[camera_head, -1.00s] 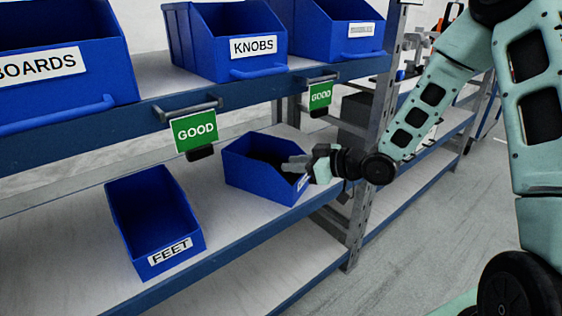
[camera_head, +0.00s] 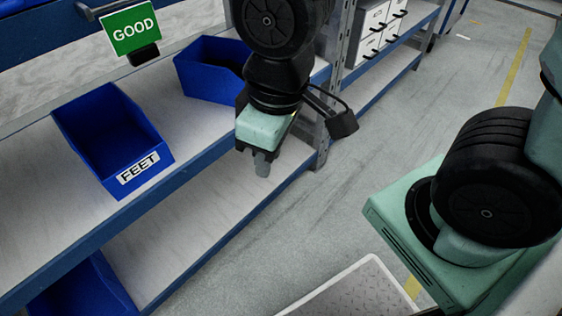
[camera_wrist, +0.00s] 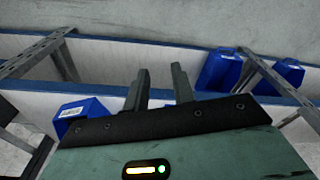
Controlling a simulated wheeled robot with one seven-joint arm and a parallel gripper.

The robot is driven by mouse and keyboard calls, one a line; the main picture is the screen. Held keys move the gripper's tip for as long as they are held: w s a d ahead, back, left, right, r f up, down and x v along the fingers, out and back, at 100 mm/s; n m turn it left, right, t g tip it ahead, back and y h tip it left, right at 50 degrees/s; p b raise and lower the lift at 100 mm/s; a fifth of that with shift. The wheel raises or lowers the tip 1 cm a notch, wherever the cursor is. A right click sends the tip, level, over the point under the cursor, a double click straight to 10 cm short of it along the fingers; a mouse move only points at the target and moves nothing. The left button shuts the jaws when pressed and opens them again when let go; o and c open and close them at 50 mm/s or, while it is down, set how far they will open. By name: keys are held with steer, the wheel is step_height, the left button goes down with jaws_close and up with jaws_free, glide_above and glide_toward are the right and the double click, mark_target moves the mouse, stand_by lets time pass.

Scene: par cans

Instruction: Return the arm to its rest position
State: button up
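My gripper (camera_head: 262,163) hangs pointing down in front of the shelf's edge in the head view, clear of the bins. In the wrist view my gripper (camera_wrist: 160,70) shows two grey fingers apart, with nothing between them. My arm comes down from the top of the head view, bent at the wrist, and hides part of the blue bin behind it.
A blue FEET bin (camera_head: 115,140) and another blue bin (camera_head: 208,68) stand on the middle shelf (camera_head: 190,118). A lower blue bin (camera_head: 85,290) shows at bottom left. A green GOOD sign (camera_head: 130,30) hangs above. The floor (camera_head: 345,190) right of the shelf is clear.

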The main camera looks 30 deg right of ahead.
steer(key=s, duration=0.3)
steer(key=shift+s+r+g, duration=0.4)
step_height(320, 180, up, 21)
steer(key=p, duration=2)
steer(key=shift+f+p, duration=0.15)
steer(key=shift+p, duration=0.25)
